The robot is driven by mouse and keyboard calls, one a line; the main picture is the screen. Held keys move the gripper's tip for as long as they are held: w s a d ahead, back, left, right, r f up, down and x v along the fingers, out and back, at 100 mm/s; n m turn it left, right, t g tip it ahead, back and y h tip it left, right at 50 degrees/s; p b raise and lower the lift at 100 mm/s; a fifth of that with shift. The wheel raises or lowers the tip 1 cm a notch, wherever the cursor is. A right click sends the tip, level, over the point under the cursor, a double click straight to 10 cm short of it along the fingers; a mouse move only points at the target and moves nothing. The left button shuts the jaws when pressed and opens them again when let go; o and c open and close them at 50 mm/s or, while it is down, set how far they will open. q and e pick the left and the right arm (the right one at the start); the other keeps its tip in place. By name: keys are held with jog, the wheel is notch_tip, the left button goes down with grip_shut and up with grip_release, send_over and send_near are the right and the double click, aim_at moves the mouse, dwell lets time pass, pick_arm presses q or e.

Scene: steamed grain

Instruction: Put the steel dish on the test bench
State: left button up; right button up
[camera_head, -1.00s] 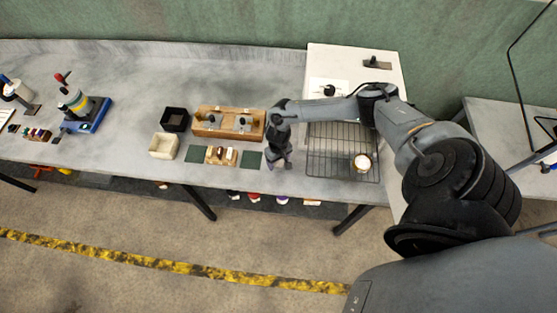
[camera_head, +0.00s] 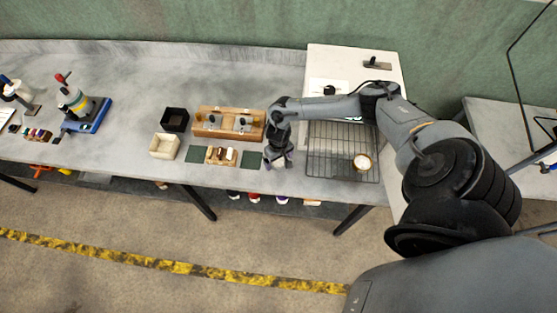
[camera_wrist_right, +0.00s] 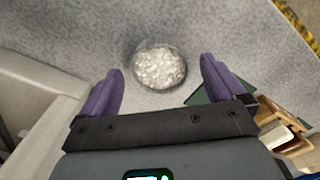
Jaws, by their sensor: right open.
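The steel dish (camera_wrist_right: 158,66) is a small round dish filled with pale, grainy material. In the right wrist view it sits upright on the grey bench top (camera_wrist_right: 220,28), between and just beyond the purple fingertips. My right gripper (camera_wrist_right: 162,70) is open, with a visible gap on both sides of the dish. My left gripper is not in view.
A wire rack (camera_head: 325,155) carrying a round pale-topped container (camera_head: 361,162) is right of the gripper. Left are a green mat (camera_head: 249,160), small blocks (camera_head: 222,155), a wooden rack (camera_head: 205,130), a cream box (camera_head: 164,146) and a black box (camera_head: 175,119). Bench behind is clear.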

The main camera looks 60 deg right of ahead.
aim_at(278, 164)
notch_tip(278, 164, up, 10)
jog(key=w+a+n+t+y+p, duration=0.2)
jog(key=a+n+t, duration=0.45)
jog(key=a, duration=2.05)
notch_tip(278, 164, up, 6)
jog(key=s+a+n+b, duration=0.1)
jog(key=s+a+n, duration=0.1)
jog(key=a, duration=0.1)
jog(key=s+d+r+g+h, duration=0.1)
jog(key=s+d+r+g, duration=0.2)
jog(key=s+d, duration=0.3)
jog(key=s, duration=0.5)
jog(key=shift+d+r+m+h, duration=0.35)
jog(key=shift+d+h, duration=0.05)
